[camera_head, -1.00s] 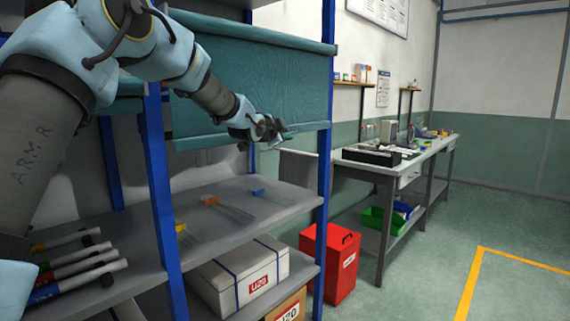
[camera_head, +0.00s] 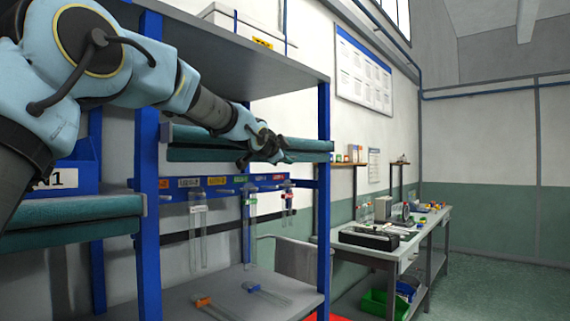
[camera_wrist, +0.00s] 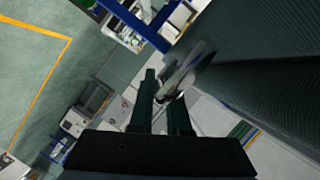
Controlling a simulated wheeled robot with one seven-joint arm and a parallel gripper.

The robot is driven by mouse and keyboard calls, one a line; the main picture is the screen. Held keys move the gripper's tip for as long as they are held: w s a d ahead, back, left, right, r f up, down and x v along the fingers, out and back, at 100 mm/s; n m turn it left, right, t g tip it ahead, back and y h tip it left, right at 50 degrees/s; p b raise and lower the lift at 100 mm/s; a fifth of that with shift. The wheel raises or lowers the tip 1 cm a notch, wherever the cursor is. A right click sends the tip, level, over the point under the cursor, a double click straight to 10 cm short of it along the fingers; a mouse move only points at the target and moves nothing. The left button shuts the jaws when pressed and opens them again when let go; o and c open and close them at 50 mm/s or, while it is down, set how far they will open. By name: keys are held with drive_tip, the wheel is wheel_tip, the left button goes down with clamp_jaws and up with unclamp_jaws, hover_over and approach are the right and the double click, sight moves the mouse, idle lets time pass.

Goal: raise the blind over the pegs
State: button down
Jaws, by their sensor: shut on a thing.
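The teal blind (camera_head: 220,150) is gathered into a short band under the upper shelf, its lower bar well above the middle shelf. Below it shows a blue peg rail (camera_head: 220,188) with coloured labels; clear forked pieces hang from some pegs, such as one at the left (camera_head: 197,228). My gripper (camera_head: 278,151) is at the front of the blind's lower bar, towards its right end. In the wrist view, its fingers (camera_wrist: 161,104) are shut on a blurred grey pull (camera_wrist: 185,72) beside the dark blind cloth (camera_wrist: 270,60). The exact contact is hard to see.
Blue posts (camera_head: 324,200) frame the bay. A second teal blind (camera_head: 70,222) is at the left, near a blue bin (camera_head: 65,170). Two clear pieces with orange and blue ends lie on the middle shelf (camera_head: 190,294). A workbench (camera_head: 385,245) stands beyond at the right.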

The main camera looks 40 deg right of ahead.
drive_tip(key=shift+r, duration=0.25)
drive_tip(key=c, duration=0.9)
unclamp_jaws()
drive_tip(key=shift+f, duration=0.2)
drive_tip(key=b+v, duration=0.1)
drive_tip(key=v, duration=0.9)
drive_tip(key=shift+s+a+r, duration=0.15)
drive_tip(key=shift+a, duration=0.15)
drive_tip(key=shift+s, duration=0.15)
